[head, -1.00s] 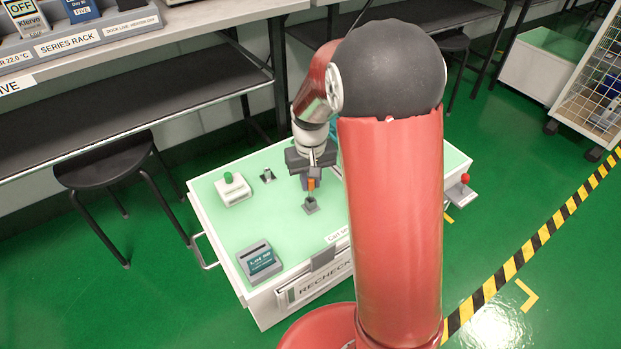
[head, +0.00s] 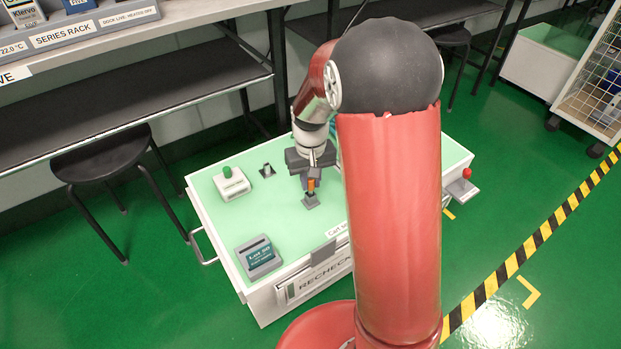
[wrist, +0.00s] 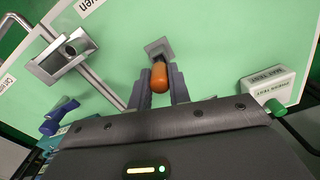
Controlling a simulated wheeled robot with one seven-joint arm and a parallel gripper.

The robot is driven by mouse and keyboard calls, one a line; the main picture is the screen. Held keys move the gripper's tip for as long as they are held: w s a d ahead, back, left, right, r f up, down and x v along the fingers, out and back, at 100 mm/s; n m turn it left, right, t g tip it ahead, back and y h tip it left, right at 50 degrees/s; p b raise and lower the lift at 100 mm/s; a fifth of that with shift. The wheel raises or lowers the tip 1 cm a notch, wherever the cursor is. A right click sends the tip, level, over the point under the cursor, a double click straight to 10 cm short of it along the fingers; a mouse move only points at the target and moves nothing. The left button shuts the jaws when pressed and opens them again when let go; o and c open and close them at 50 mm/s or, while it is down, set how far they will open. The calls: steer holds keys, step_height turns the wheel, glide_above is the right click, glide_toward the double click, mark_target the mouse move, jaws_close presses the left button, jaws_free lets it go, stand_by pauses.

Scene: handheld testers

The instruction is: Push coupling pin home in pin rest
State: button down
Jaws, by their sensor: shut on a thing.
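The coupling pin (head: 311,186) has an orange end and stands roughly upright above the small grey pin rest (head: 311,202) on the green cart top. My gripper (head: 311,174) is shut on the pin from above. In the wrist view the orange pin (wrist: 159,78) sits between the two grey fingers (wrist: 161,92). The square pin rest (wrist: 158,47) shows just beyond it. The pin's lower end appears to be at or in the rest, but how deep it sits is hidden.
A white box with a green button (head: 231,182) and a small dark bracket (head: 267,170) stand left of my gripper. A grey-blue labelled holder (head: 258,257) is at the front left. A red-knobbed piece (head: 465,180) is at the cart's right side. The green top between them is clear.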

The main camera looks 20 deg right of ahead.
steer(key=shift+f, duration=0.1)
steer(key=c, duration=1.2)
jaws_free()
steer(key=shift+c, duration=0.2)
steer(key=shift+r+p, duration=0.65)
steer(key=shift+r, duration=3.25)
